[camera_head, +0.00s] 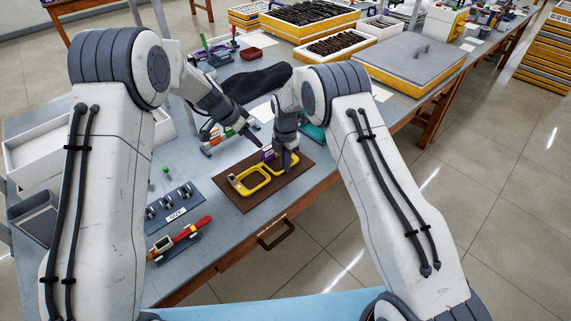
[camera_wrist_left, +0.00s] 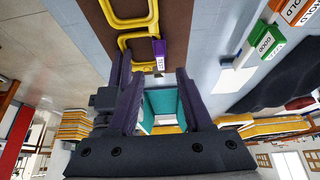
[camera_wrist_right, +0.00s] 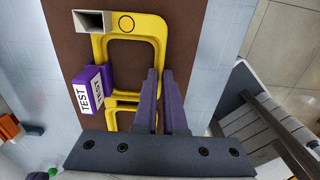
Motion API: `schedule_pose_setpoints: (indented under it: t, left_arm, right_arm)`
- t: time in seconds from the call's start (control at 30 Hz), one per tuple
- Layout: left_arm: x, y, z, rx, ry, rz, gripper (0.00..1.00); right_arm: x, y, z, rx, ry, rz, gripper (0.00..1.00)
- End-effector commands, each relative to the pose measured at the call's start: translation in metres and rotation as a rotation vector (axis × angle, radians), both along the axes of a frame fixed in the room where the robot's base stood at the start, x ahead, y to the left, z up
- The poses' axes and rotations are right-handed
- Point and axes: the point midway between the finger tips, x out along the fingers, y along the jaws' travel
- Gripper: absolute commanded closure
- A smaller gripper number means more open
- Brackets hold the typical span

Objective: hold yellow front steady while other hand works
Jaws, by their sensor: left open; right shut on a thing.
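The yellow front (camera_head: 241,188) lies flat on a brown mat (camera_head: 234,203); it also shows in the left wrist view (camera_wrist_left: 130,23). In the right wrist view, my right gripper (camera_wrist_right: 161,76) is shut on a rim of the yellow front (camera_wrist_right: 99,48). A purple block (camera_wrist_right: 95,86) labelled TEST sits at the front's middle, between its two openings. My left gripper (camera_head: 256,141) is open and empty, above and behind the front. The purple block also shows in the left wrist view (camera_wrist_left: 159,52), beyond the open left fingers.
A grey square hollow piece (camera_wrist_right: 92,22) sits at one corner of the front. A rack marked SIZE (camera_head: 174,209) and a red-handled tool (camera_head: 190,232) lie to the left. Colored labelled blocks (camera_head: 213,143) and a teal item (camera_head: 314,133) stand behind the mat. A dark cloth (camera_head: 255,84) lies farther back.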

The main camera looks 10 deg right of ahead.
Motion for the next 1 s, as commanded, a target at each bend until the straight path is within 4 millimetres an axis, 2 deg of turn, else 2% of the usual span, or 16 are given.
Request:
schedule_pose_setpoints:
  t: [0.1,0.17,0.63,1.0]
  left_arm:
    - [0.000,0.000,0.000,0.000,0.000,0.000,0.50]
    - [0.000,0.000,0.000,0.001,0.000,-0.001,0.62]
    - [0.010,-0.013,-0.009,0.080,0.064,0.001,0.62]
    - [0.017,-0.025,-0.041,0.078,0.063,-0.002,0.62]
  right_arm:
    - [0.000,0.000,0.000,0.001,-0.001,0.000,1.00]
    - [0.000,0.000,0.000,0.001,-0.001,0.000,1.00]
    - [0.000,0.000,0.000,0.001,-0.001,0.000,1.00]
    - [0.000,0.000,0.000,0.000,0.000,0.000,1.00]
